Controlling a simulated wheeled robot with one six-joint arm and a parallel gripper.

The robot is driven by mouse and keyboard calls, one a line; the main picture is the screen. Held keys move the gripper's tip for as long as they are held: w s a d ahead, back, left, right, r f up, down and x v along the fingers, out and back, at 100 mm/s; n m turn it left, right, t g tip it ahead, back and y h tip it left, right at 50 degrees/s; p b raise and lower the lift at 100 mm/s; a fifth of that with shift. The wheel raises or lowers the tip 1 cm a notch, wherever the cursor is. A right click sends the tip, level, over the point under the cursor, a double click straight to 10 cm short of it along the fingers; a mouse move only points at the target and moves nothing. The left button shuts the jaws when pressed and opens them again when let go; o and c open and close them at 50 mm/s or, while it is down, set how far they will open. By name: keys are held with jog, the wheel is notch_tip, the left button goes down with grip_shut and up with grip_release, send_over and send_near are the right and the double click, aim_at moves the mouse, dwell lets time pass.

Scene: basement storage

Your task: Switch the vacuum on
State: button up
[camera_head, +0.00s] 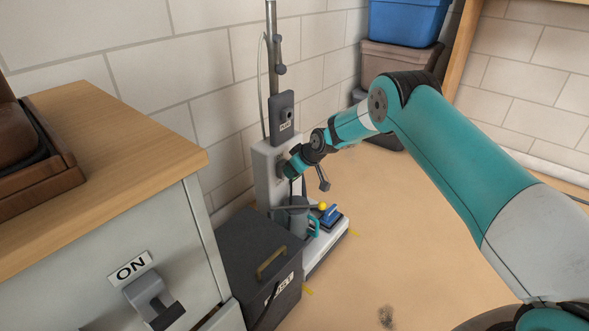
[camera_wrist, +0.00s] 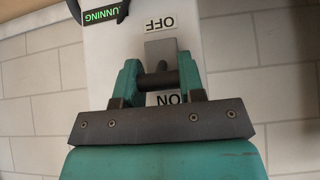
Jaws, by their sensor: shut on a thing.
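The vacuum (camera_head: 264,165) is a pale upright unit with a pole, standing by the wall in the head view. Its white panel (camera_wrist: 110,55) fills the top middle of the wrist view. The panel carries a grey switch lever (camera_wrist: 160,52) with a dark crossbar, an OFF label (camera_wrist: 161,23) and a partly covered ON label (camera_wrist: 168,98). The crossbar lies close to the ON label. My gripper (camera_wrist: 158,79) is shut on the crossbar. In the head view its fingertips are hard to make out against the unit.
A wooden-topped cabinet (camera_head: 130,150) with another ON-marked lever (camera_head: 153,302) stands at left. A dark box (camera_head: 245,245) sits in front of the vacuum. Stacked bins (camera_head: 400,60) stand behind; the floor (camera_head: 400,240) is open.

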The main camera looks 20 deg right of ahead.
jog(key=o, duration=0.9)
jog(key=shift+o, duration=0.2)
jog(key=p+v, duration=0.5)
jog(key=v, duration=1.2)
jog(key=shift+p, duration=0.4)
jog(key=shift+s+r, duration=0.1)
jog(key=shift+r, duration=0.05)
